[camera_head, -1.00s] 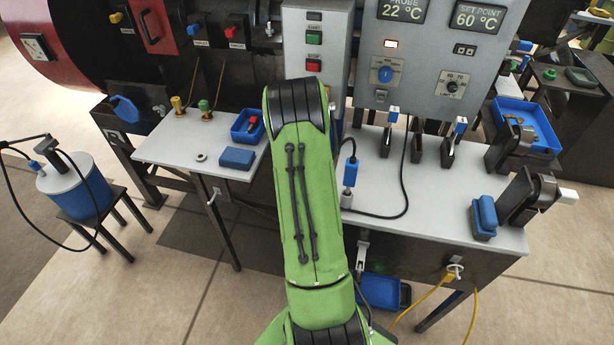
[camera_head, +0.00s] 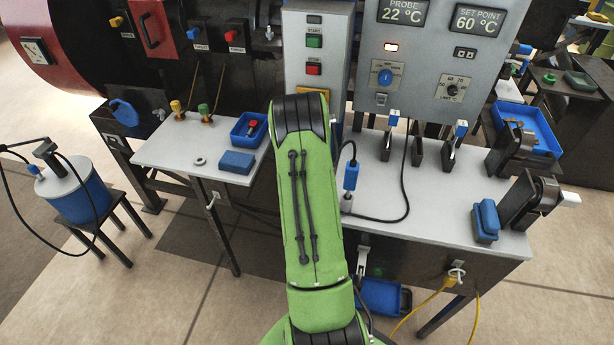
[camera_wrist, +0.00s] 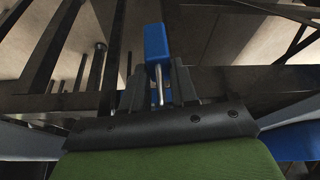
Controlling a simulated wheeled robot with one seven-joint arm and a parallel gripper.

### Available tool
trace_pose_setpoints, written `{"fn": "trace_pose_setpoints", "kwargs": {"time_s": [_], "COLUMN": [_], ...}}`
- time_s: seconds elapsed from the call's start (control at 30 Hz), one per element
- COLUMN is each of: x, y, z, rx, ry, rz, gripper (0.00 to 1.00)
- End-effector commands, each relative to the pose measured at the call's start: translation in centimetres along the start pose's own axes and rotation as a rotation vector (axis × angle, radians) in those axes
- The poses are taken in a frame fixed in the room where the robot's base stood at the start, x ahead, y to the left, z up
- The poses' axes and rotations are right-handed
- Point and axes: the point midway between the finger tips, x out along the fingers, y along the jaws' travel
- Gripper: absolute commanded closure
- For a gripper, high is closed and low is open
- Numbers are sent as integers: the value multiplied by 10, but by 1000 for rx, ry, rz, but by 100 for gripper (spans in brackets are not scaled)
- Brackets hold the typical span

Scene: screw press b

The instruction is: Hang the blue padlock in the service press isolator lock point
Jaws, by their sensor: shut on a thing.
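The blue padlock (camera_wrist: 157,42) shows in the wrist view as a blue block with a bright metal bar below it. My gripper (camera_wrist: 160,88) is shut on it, with dark fingers at its sides. In the head view my green arm hides both my gripper and the padlock. A grey control box (camera_head: 316,45) with a green START button and a red STOP button stands behind the arm. An orange plate (camera_head: 314,91) shows low on it, partly covered by my arm. I cannot tell which part is the isolator lock point.
A left bench (camera_head: 180,150) holds a blue tray (camera_head: 240,131) and a blue block (camera_head: 237,162). The right bench (camera_head: 400,190) holds dark upright clamps, a blue tool with a cable (camera_head: 351,176) and a vise (camera_head: 530,200). A blue drum (camera_head: 85,198) stands on a stool at left.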

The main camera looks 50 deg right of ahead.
Motion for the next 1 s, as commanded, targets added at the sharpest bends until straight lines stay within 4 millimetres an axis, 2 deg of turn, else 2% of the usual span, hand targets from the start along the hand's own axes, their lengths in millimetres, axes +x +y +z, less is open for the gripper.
{"fn": "trace_pose_setpoints", "kwargs": {"time_s": [0.03, 0.07, 0.2, 0.27, 0.3, 0.47, 0.5, 0.77, 0.87, 1.0], "x": [0, 0, 0, 0, 0, 0, 0, -2, -14, -52], "y": [1, 1, 1, 1, 1, 1, 1, 1, 0, 0], "z": [0, 0, 0, 0, 0, 0, 0, 0, -1, -2], "rx": [1, 1, 1, 1, 1, 1, 1, 1, 1, 1], "ry": [-1, -1, -1, -2, -1, -1, -1, -1, 1, 4], "rz": [2, 2, 3, 3, 3, 2, 2, 2, 1, 0], "gripper": [100, 75, 97, 100, 69, 45, 42, 42, 42, 42]}}
